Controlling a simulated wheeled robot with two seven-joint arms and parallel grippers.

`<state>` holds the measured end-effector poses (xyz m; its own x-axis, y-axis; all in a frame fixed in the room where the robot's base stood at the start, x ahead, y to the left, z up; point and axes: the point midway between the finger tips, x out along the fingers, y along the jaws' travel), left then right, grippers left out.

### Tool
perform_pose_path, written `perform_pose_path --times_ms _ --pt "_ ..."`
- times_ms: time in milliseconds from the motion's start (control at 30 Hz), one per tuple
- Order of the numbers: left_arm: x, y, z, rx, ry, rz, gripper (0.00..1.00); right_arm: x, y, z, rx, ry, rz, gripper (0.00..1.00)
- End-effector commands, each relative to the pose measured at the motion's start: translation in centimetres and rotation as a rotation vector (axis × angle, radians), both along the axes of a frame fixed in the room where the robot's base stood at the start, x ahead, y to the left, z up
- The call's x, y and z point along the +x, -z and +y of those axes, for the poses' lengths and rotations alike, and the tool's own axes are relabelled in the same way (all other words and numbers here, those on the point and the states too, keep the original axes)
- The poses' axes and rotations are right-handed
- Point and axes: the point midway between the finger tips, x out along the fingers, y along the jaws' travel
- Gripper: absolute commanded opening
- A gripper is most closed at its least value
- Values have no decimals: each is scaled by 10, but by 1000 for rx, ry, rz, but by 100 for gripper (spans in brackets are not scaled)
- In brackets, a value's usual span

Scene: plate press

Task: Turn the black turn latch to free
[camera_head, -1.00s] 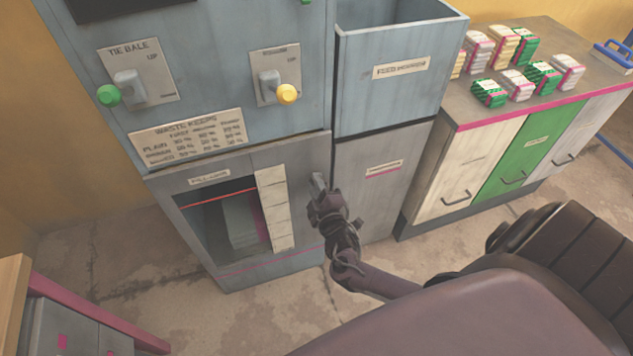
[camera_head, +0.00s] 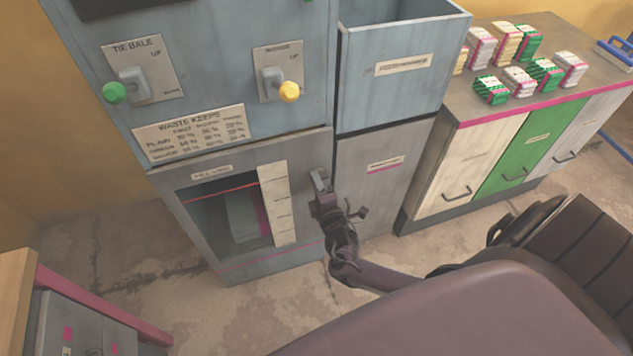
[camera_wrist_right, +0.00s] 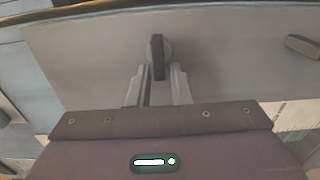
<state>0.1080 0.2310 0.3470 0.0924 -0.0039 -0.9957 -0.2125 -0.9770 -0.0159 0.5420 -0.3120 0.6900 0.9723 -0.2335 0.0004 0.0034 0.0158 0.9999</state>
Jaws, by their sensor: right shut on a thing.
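The black turn latch (camera_wrist_right: 157,56) shows in the right wrist view as a dark bar on a round base, fixed to a grey panel. It stands roughly upright in that picture. My right gripper (camera_wrist_right: 158,78) has one finger on each side of the bar and is shut on it. In the head view my right gripper (camera_head: 321,184) is at the grey lower front of the press (camera_head: 309,155), right of the window. There the gripper mostly hides the latch. My left gripper is not in view.
Left of the gripper are the window with a pale scale strip (camera_head: 277,203) and two levers with green (camera_head: 114,92) and yellow (camera_head: 289,91) knobs. A blue bin (camera_head: 400,90) and a cabinet with packs (camera_head: 490,90) stand right. A dark block (camera_wrist_right: 303,46) shows right of the latch.

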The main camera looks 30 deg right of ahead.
Motion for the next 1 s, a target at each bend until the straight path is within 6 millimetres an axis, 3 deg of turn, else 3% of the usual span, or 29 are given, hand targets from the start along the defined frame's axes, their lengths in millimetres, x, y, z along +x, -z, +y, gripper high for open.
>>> perform_pose_path --times_ms 233,267,367,667,1000 --pt "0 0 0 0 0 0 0 0 1 0 0 1 2 0" --pt "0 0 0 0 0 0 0 0 1 0 0 1 2 20" --pt "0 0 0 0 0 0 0 0 1 0 0 1 2 33" --pt "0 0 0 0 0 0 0 -2 0 0 1 0 1 33" --pt "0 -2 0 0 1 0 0 -51 1 12 1 -1 4 33"
